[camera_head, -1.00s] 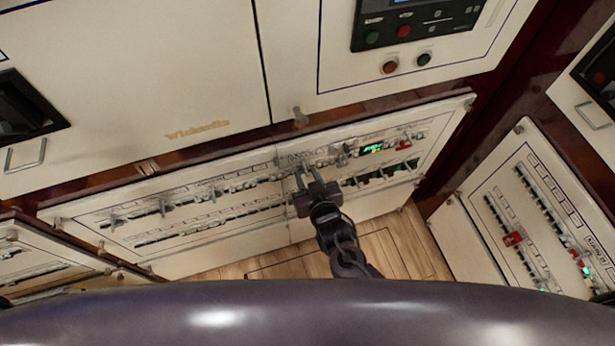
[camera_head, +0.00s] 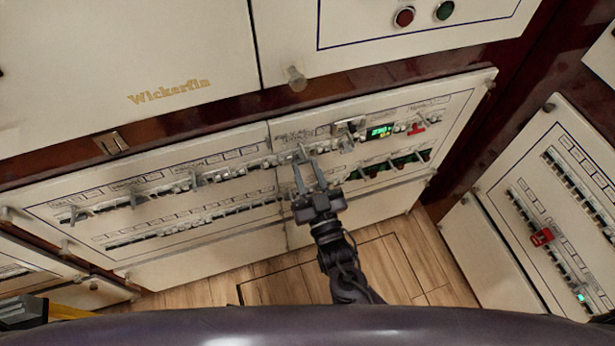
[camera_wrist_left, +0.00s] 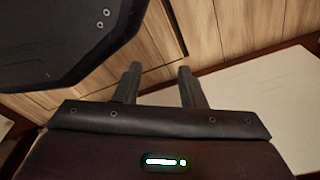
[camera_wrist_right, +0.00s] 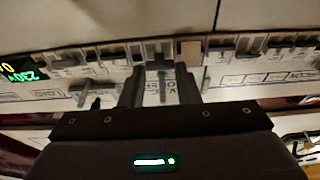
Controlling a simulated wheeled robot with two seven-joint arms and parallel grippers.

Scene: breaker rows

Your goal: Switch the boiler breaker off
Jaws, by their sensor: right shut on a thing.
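A white breaker panel (camera_head: 230,239) with two rows of small breakers spans the middle of the head view. My right gripper (camera_head: 306,167) is at the upper row, just left of the green display. In the right wrist view, my right gripper (camera_wrist_right: 161,82) has a finger on each side of a grey breaker lever (camera_wrist_right: 162,90) and is shut on it. The labels are too blurred to tell which breaker is the boiler's. My left gripper (camera_wrist_left: 160,80) is open and empty above the wooden floor in the left wrist view.
A lit green display (camera_head: 379,132) and a red switch (camera_head: 416,129) sit right of the right gripper. Other levers (camera_head: 134,198) stick out along the row to the left. A second panel with a red switch (camera_head: 541,237) stands at the right. The wooden floor (camera_head: 395,265) is clear.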

